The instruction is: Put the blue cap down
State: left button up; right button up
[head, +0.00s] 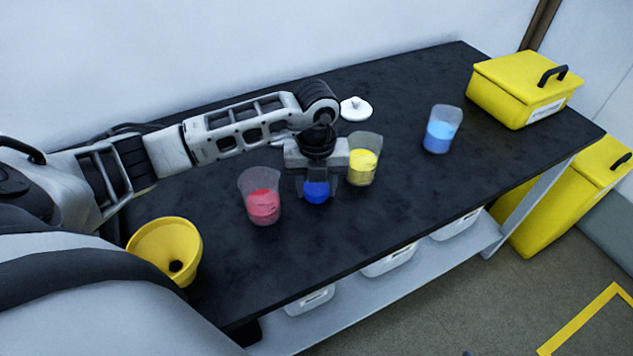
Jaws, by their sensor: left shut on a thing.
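The blue cap (316,192) is between the fingers of my left gripper (317,187), near the middle of the black table (400,205). My left gripper is shut on it and points down. I cannot tell whether the cap touches the table top. The cap sits between a beaker with red contents (262,200) on its left and a beaker with yellow contents (364,162) on its right. The gripper body partly hides the yellow beaker's left side. My right gripper is not in view.
A beaker with blue contents (440,133) stands farther right. A white lid (356,108) lies behind the gripper. A yellow funnel (166,247) is at the near left, and a yellow box (515,90) at the far right. The table's front middle is clear.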

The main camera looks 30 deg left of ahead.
aim_at(317, 187)
pick_arm(q)
jog(key=shift+f, duration=0.1)
jog(key=shift+f+b, duration=0.25)
jog(key=shift+b, duration=0.05)
jog(key=o, duration=1)
notch_tip(317, 187, up, 13)
jog(key=shift+f, duration=0.1)
